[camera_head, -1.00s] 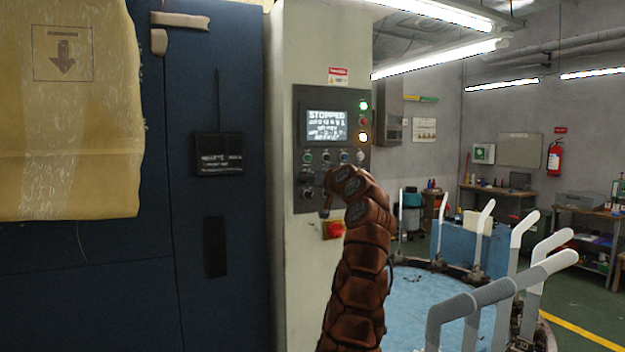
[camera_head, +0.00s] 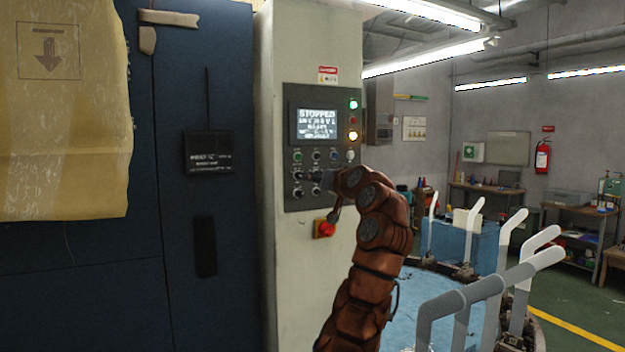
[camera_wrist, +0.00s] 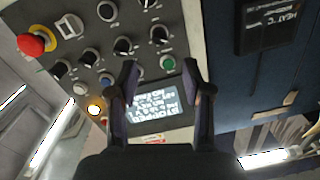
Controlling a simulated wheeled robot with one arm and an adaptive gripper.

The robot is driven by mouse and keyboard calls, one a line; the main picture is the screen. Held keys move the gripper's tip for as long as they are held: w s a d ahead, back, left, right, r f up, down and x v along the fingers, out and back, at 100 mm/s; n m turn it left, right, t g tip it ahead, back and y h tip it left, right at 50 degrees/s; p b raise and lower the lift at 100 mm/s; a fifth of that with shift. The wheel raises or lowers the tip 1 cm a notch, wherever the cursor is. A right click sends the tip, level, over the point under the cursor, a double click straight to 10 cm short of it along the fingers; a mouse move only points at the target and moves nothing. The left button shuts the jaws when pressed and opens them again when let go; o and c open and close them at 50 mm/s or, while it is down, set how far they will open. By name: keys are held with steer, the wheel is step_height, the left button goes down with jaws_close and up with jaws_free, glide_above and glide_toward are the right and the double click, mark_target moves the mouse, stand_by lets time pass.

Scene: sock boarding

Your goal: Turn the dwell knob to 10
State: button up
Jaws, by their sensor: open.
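The grey control panel (camera_head: 286,140) has several small black knobs (camera_head: 298,192) below its screen. Their labels are too small to read, so I cannot tell which knob is dwell. In the wrist view the panel appears upside down, with black knobs (camera_wrist: 123,46) just beyond my fingertips, nearer the top of the picture. My gripper (camera_wrist: 162,78) is open and empty, with its two dark fingers apart over the panel's screen and knob area. In the head view my arm hides the lower right of the panel, and the fingers are hard to make out.
The screen (camera_head: 317,122) reads STOPPED. A green button (camera_wrist: 167,62) is close to the fingers. White sock forms (camera_head: 515,225) stand at the right.

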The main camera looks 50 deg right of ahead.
steer(key=shift+v, duration=1.4)
